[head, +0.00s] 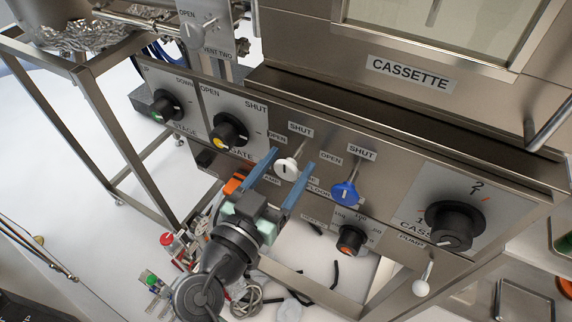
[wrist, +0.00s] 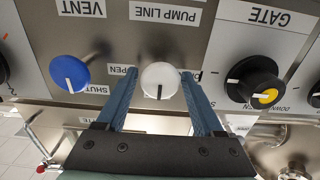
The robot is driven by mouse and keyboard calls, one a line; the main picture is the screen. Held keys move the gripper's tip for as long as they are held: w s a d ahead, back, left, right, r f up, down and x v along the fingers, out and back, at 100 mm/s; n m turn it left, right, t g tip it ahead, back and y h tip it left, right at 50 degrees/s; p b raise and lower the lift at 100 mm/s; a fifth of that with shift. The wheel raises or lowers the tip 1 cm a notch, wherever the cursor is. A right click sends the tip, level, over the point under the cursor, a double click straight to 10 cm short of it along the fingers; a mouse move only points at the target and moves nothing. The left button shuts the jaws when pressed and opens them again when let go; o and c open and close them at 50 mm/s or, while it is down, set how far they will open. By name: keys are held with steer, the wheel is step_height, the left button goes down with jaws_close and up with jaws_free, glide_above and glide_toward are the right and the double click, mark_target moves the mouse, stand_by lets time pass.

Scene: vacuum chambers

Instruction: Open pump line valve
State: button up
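The pump line valve is a round white knob (wrist: 160,80) with a black line mark, below the PUMP LINE label (wrist: 165,14) in the wrist view. The mark points down in that picture. In the head view the white knob (head: 286,169) sticks out of the metal panel, with OPEN and SHUT labels above it. My gripper (wrist: 158,76) is open. Its two blue fingers stand on either side of the white knob, very close to its rim; I cannot tell whether they touch it. The gripper also shows in the head view (head: 281,170), reaching up from below.
A blue knob (head: 345,193) sits right of the white one. The GATE dial (head: 228,131) with a yellow centre is to the left. A black dial (head: 351,240) sits lower right, and a larger black dial (head: 455,224) is farther right. The CASSETTE chamber (head: 410,75) rises above the panel.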

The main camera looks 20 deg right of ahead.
jaws_close()
steer(key=n, duration=0.4)
steer(key=shift+n, duration=0.3)
steer(key=n+p, duration=0.1)
steer(key=n, duration=0.3)
steer(key=shift+w+a+n+p, duration=0.1)
steer(key=shift+n+p, duration=0.2)
steer(key=shift+p, duration=0.05)
steer(key=n+p, duration=0.2)
steer(key=n, duration=0.2)
steer(key=shift+n, duration=0.3)
steer(key=shift+f+n+p, duration=0.2)
steer(key=shift+n+p, duration=1)
steer(key=shift+n, duration=0.9)
